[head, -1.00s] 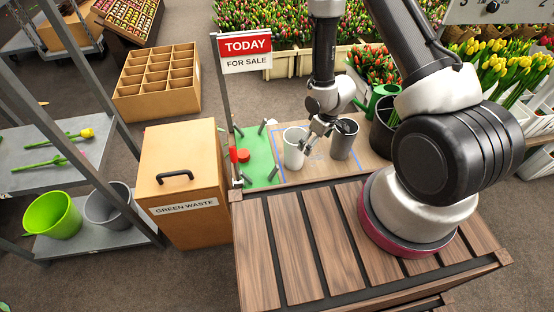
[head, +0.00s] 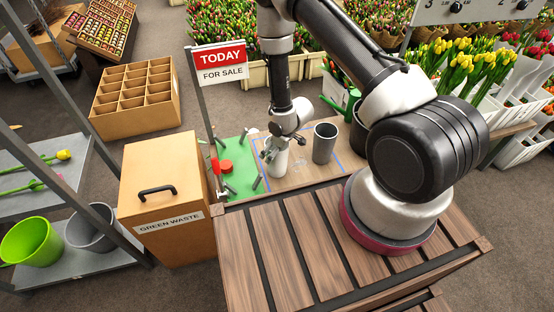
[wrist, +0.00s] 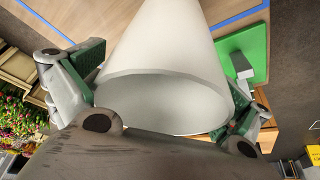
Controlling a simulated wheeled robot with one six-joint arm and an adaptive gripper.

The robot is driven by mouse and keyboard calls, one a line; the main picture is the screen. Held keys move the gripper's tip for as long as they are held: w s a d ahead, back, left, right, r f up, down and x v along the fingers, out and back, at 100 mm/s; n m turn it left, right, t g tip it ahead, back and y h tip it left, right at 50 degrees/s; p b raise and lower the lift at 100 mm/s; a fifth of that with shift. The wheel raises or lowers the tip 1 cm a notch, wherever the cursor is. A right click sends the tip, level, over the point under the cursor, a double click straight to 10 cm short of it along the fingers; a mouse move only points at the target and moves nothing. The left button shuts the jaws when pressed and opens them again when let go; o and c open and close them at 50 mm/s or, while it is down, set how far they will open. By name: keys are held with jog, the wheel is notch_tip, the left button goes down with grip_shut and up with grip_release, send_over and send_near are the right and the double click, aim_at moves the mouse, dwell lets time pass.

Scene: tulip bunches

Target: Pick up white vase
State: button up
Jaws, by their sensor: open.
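The white vase (head: 277,164) stands on the wooden table inside a blue outline. My gripper (head: 272,150) is at the vase, partly covering it in the head view. In the wrist view the vase (wrist: 165,85) fills the middle, its open mouth facing the camera. The open gripper (wrist: 165,95) has one finger on each side of the vase. The left finger pad lies close along the wall; the right finger is partly hidden behind the rim. I cannot tell whether either pad touches it.
A dark grey vase (head: 324,143) stands just right of the white one. A green board (head: 240,176) with short posts and a red piece (head: 226,166) lies to the left. A green watering can (head: 338,108) is behind. The sale sign (head: 221,63) rises at the table's left edge.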

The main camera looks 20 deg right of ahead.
jog(key=c, duration=1.9)
jog(key=shift+r, duration=0.1)
jog(key=shift+c, duration=0.2)
